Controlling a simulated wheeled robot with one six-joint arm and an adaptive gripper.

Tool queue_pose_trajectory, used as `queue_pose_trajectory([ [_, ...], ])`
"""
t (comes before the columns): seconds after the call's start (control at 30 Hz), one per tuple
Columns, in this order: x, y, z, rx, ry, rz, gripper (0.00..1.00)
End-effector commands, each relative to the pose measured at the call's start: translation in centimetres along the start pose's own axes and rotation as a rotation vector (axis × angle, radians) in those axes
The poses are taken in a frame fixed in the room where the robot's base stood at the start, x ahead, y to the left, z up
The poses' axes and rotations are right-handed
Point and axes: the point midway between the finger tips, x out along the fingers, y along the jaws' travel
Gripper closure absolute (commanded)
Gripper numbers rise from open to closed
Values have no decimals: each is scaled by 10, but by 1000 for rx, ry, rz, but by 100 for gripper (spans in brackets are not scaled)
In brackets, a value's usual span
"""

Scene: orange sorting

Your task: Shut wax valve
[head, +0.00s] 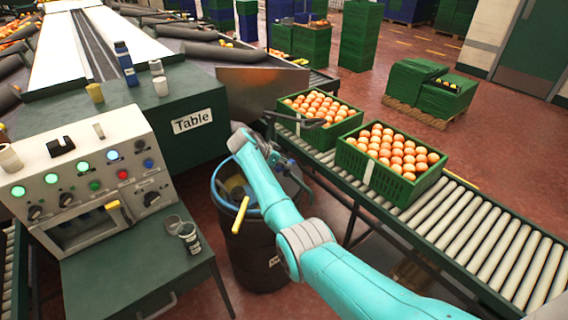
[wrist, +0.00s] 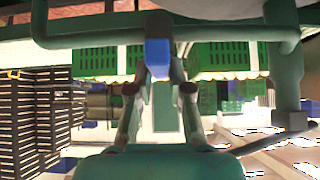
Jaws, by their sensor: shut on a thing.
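In the wrist view, my gripper (wrist: 160,86) has its two fingers closed in on a small blue handle (wrist: 157,54), which I take to be the wax valve's handle. The handle sits in front of a dark green pipe (wrist: 95,38) that runs across the top of the view. The fingertips are at the handle's sides; the exact contact is partly hidden. In the head view, my gripper (head: 284,160) is beyond my turquoise arm, above the black drum and beside the conveyor. It is small and dark there, and the valve cannot be made out clearly.
A black drum (head: 262,262) with a blue rim stands beneath my arm. Two green crates of oranges (head: 340,128) (head: 368,179) sit on the roller conveyor (head: 478,232). A control panel (head: 88,178) and a green table (head: 180,125) with bottles are at left.

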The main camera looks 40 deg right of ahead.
Motion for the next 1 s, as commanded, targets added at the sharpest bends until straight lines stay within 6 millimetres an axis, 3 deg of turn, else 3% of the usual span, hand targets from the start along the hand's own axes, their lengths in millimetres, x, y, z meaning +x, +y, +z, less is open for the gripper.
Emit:
queue_pose_trajectory([
  [0.07, 1, 0, 2, -1, -3, 1, 100],
  [0.1, 1, 0, 2, -1, -3, 1, 74],
  [0.17, 1, 0, 2, -1, -2, 1, 59],
  [0.2, 1, 0, 2, -1, -2, 1, 56],
  [0.57, -5, 0, 1, -1, -1, -1, 56],
  [0.77, -33, 0, 1, 0, -1, -3, 56],
  [1.0, -82, -1, 1, -1, 0, -3, 56],
])
